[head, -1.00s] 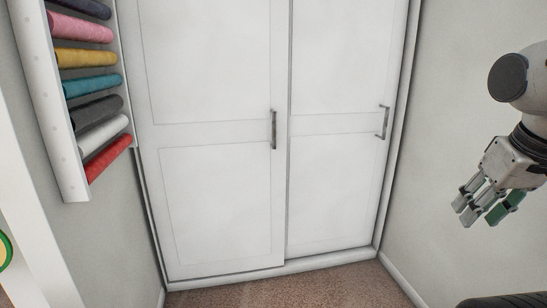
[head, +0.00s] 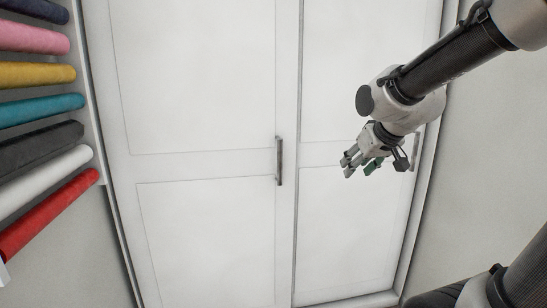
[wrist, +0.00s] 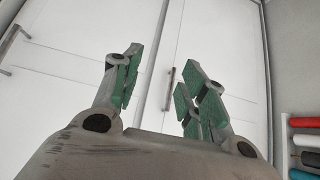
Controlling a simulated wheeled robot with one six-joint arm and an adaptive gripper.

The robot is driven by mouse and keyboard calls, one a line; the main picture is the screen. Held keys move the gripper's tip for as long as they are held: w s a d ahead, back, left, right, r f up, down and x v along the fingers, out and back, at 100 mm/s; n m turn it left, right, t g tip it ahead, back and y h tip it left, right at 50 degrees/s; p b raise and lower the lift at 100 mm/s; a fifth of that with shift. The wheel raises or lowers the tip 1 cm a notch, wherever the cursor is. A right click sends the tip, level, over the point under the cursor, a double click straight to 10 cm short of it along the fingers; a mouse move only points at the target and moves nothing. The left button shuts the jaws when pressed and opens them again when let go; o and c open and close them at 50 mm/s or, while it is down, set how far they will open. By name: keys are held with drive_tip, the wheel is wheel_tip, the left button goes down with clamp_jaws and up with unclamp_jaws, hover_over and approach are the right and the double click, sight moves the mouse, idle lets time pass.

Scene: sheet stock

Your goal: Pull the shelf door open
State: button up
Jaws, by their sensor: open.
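Two tall white panelled doors stand side by side: the left door (head: 205,225) and the right door (head: 350,235). Both look closed. The left door has a dark upright bar handle (head: 279,160) near its inner edge; it also shows between my fingers in the wrist view (wrist: 170,90), apart from them. The right door's handle (head: 415,150) is partly hidden behind my gripper in the head view and shows at the far left of the wrist view (wrist: 14,42). My gripper (head: 359,167) is open and empty, in front of the right door, right of the left handle. Its green-padded fingers (wrist: 160,90) point toward the doors.
A rack of coloured rolls (head: 45,130) stands at the left, beside the left door; several rolls also show at the right of the wrist view (wrist: 304,140). A plain wall (head: 480,190) closes the right side. The space before the left door looks clear.

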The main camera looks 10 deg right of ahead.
drive_tip(key=w+a+f+t+y, duration=0.1)
drive_tip(key=w+a+t, duration=0.15)
drive_tip(key=w, duration=0.75)
drive_tip(key=w+a+f+t, duration=0.2)
drive_tip(key=w+a, duration=0.1)
drive_tip(key=w, duration=0.6)
drive_tip(key=n+t+y, duration=0.2)
drive_tip(key=t, duration=0.3)
approach(281, 156)
drive_tip(key=w, duration=0.6)
drive_tip(key=w+a, duration=0.1)
drive_tip(key=w, duration=0.1)
drive_tip(key=w+a, duration=0.1)
drive_tip(key=w, duration=0.2)
drive_tip(key=shift+r, duration=0.1)
clamp_jaws()
